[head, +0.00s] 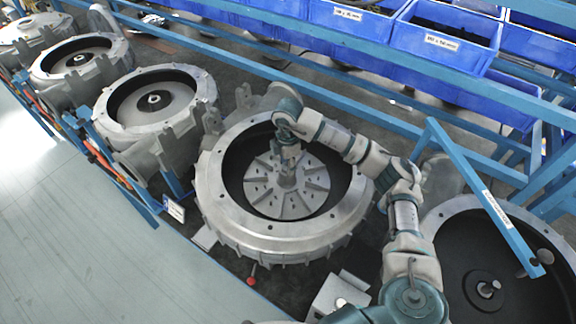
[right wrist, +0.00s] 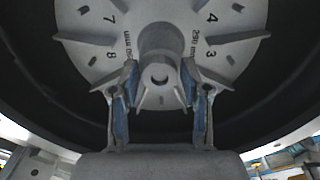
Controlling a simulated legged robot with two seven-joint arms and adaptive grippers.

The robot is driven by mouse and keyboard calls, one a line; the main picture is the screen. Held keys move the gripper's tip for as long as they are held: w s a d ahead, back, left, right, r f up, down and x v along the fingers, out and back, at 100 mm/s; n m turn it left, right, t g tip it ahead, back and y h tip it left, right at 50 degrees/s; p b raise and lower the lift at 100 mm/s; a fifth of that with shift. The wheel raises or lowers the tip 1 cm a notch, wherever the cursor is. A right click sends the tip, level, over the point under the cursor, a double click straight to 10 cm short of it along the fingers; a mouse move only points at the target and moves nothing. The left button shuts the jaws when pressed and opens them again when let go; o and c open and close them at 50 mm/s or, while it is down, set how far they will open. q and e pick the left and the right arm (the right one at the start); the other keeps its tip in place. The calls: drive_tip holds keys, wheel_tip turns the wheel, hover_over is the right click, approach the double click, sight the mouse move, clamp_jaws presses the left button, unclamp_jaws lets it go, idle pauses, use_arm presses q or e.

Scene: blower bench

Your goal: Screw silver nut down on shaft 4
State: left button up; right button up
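My right gripper (head: 288,155) reaches down into the open round housing (head: 215,205) in the middle of the head view, just over the central shaft (head: 288,180) of the vaned disc (head: 262,186). In the right wrist view the two fingers of this gripper (right wrist: 160,88) stand apart, one on each side of the grey shaft end (right wrist: 160,72). Slim gaps seem to show between fingers and shaft. I cannot make out a silver nut separate from the shaft end, nor tell which shaft is shaft 4. My left gripper is not in view.
More open housings stand in a row at the left, one with a central hub (head: 155,99). Another dark housing (head: 500,270) is at the right under a blue frame bar (head: 485,200). Blue bins (head: 445,40) line the back. Clear floor (head: 60,230) lies at the lower left.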

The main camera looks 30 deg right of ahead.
drive_tip(key=n, duration=0.4)
drive_tip(key=shift+s+d+f+b, duration=0.1)
drive_tip(key=shift+b, duration=0.3)
drive_tip(key=n, duration=0.3)
drive_tip(key=n+b, duration=0.1)
drive_tip(key=n, duration=0.1)
drive_tip(key=shift+d, duration=0.25)
drive_tip(key=n+b, duration=0.1)
drive_tip(key=n, duration=0.5)
drive_tip(key=shift+a, duration=0.1)
drive_tip(key=n+b, duration=0.1)
drive_tip(key=n, duration=0.2)
drive_tip(key=shift+a, duration=0.1)
drive_tip(key=shift+n, duration=1)
clamp_jaws()
drive_tip(key=shift+a, duration=0.1)
